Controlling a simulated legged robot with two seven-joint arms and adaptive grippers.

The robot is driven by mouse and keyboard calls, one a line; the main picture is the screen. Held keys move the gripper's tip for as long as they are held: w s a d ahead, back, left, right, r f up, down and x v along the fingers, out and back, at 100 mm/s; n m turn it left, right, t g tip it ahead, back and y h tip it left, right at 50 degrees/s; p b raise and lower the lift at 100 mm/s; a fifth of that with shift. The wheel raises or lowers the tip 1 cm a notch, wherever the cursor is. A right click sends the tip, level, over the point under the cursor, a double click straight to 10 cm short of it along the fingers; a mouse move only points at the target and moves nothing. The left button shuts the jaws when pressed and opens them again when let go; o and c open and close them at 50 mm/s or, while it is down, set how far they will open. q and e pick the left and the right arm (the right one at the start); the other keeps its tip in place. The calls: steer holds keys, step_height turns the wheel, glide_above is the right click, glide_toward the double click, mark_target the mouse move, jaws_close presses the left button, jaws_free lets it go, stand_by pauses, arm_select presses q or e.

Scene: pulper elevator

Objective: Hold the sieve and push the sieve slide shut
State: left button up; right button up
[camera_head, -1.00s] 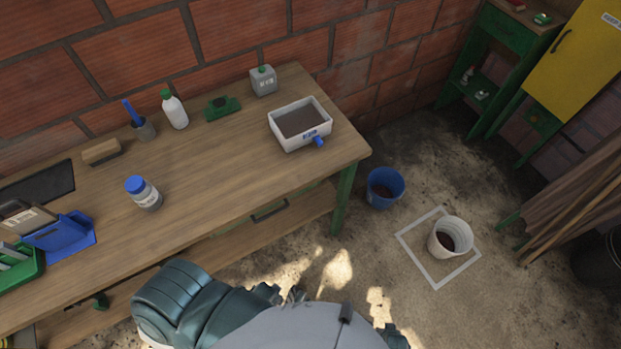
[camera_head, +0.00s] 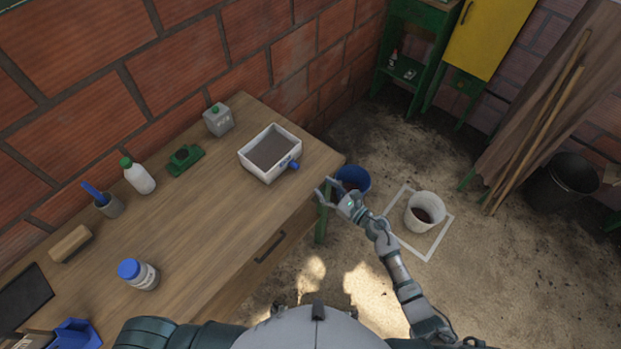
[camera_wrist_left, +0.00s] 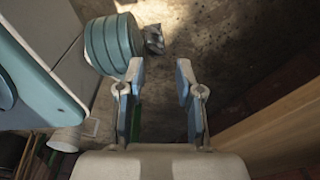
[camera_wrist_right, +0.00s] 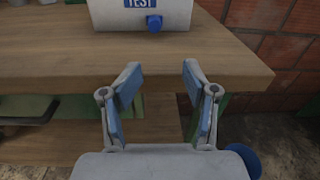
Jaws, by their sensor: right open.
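The sieve (camera_head: 262,173) is a white rectangular box with a dark grey inside. It stands on the workbench near its right end. A blue knob (camera_head: 293,165), likely the slide's, sticks out of its labelled wall. In the right wrist view the sieve (camera_wrist_right: 110,14) and its blue knob (camera_wrist_right: 154,23) are at the top, cut off, beyond the fingertips. My right gripper (camera_head: 325,190) is open and empty just off the bench edge, apart from the sieve. My left gripper (camera_wrist_left: 159,70) is open and empty, away from the sieve; the head view does not show it.
The wooden workbench (camera_head: 210,245) also holds a grey canister (camera_head: 218,121), a green tool (camera_head: 184,160), a white bottle (camera_head: 139,177) and a blue-lidded jar (camera_head: 139,275). A blue bucket (camera_head: 352,180) and a white bucket (camera_head: 424,211) stand on the floor. Bench around the sieve's front is clear.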

arm_select(q)
steer(key=w+d+r+m+t+y, duration=0.1)
steer(key=w+d+r, duration=0.4)
steer(key=w, duration=0.4)
steer(key=w+d+r, duration=0.4)
steer(key=w+r, duration=0.2)
steer(key=w, duration=0.2)
steer(key=w+d+r+m+t+y, duration=0.1)
steer(key=w+d+r, duration=0.4)
steer(key=w, duration=0.4)
steer(key=w+d+r+t+y, duration=0.1)
steer(key=w+d+r, duration=0.2)
steer(key=w+r, duration=0.5)
step_height(320, 180, up, 35)
steer(key=n+t+y, duration=0.4)
steer(key=n+y, duration=0.4)
steer(key=n, duration=0.7)
glide_above(252, 164)
steer(key=s+d, duration=0.9)
steer(key=d, duration=0.3)
steer(key=x, duration=1.6)
steer(key=shift+w+a+f, duration=0.15)
steer(key=shift+a, duration=0.2)
steer(key=shift+d+g, duration=0.15)
steer(key=shift+g, duration=0.15)
